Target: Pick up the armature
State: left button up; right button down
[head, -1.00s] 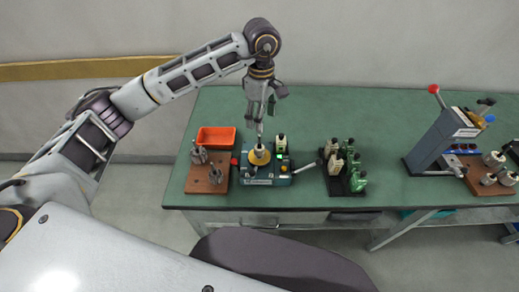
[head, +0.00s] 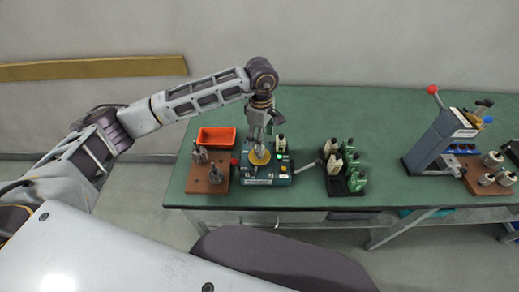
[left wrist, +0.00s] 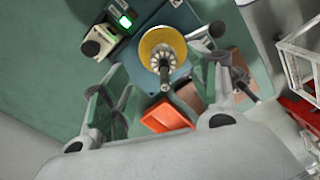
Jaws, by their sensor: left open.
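The armature (left wrist: 163,62), with a ring of segments and a grey shaft, stands on the yellow disc (left wrist: 160,42) of a teal winding machine. In the head view the yellow disc (head: 259,157) shows on the machine (head: 258,181), and my gripper mostly hides the armature. My left gripper (head: 259,142) points down just above the disc, open and empty. In the left wrist view the fingers of my left gripper (left wrist: 165,92) are spread wide, with the armature's shaft end between them in the picture; no contact shows. My right gripper is not in view.
Left of the machine, a brown board (head: 195,187) holds upright metal parts, with an orange bin (head: 216,138) behind. To the right stand a black rack (head: 346,189) of green and cream parts and a lever press (head: 437,140). The green tabletop (head: 340,112) is clear behind.

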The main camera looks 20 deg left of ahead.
pick_arm(q)
jog(key=shift+s+a+f+p, duration=0.1)
jog(key=shift+f+p, duration=0.15)
jog(key=shift+f, duration=0.35)
jog(key=shift+s+a+f+p, duration=0.1)
jog(key=shift+f+p, duration=0.15)
jog(key=shift+f, duration=1.75)
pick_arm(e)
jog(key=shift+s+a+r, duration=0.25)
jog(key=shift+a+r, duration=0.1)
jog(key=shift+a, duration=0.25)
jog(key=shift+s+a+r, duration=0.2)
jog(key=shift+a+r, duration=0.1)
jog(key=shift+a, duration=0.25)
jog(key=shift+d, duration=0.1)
